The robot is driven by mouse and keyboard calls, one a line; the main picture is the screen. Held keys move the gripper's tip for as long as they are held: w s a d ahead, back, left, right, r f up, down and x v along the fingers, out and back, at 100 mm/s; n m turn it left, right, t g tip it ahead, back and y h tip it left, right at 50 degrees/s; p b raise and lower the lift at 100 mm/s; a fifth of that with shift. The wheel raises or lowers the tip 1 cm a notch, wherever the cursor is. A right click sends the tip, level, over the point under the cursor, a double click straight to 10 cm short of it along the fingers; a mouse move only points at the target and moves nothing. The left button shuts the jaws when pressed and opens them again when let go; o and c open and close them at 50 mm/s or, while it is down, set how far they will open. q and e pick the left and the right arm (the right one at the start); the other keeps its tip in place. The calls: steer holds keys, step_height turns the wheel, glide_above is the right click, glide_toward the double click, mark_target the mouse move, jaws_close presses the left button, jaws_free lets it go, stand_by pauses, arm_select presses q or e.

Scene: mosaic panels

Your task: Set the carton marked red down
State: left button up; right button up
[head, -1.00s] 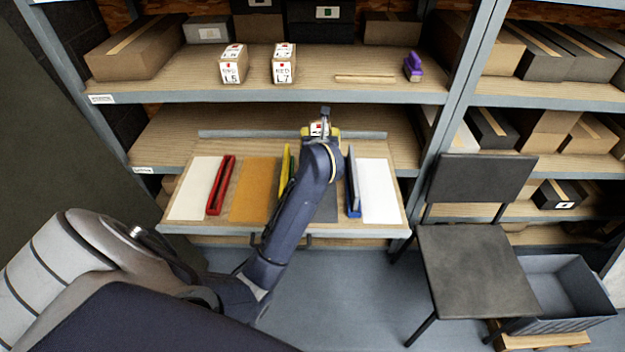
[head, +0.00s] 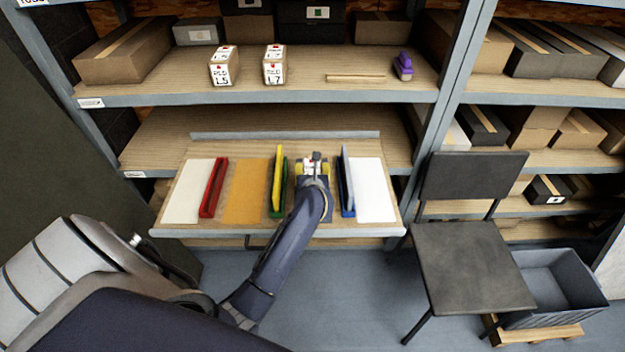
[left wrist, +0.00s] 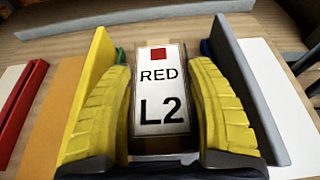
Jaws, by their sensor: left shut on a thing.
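My left gripper (head: 312,168) is over the pull-out board (head: 180,229), between the yellow upright panel (head: 278,178) and the grey upright panel (head: 346,180). In the left wrist view its yellow fingers (left wrist: 165,115) are shut on the sides of a carton (left wrist: 162,90) with a white label, a red square and "RED L2". The carton looks upright. I cannot tell whether its base touches the board. Two more cartons, RED L5 (head: 224,68) and RED L7 (head: 274,66), stand on the shelf above. My right gripper is not in view.
A red holder (head: 213,188), an orange panel (head: 246,190) and white panels (head: 194,190) (head: 375,190) are on the board. A purple object (head: 403,66) and a wooden strip (head: 355,78) lie on the upper shelf. A chair (head: 470,255) and grey crate (head: 556,285) stand right.

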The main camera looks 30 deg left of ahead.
arm_select(q)
steer(key=shift+f, duration=2)
steer(key=shift+f, duration=0.1)
steer(key=o, duration=1.6)
steer(key=shift+f, duration=0.1)
steer(key=shift+c, duration=0.2)
steer(key=shift+s+d+r, duration=0.15)
steer(key=shift+s+r, duration=0.05)
steer(key=v, duration=1.1)
steer(key=shift+s+r, duration=0.15)
steer(key=shift+r, duration=0.05)
steer(key=shift+d, duration=0.1)
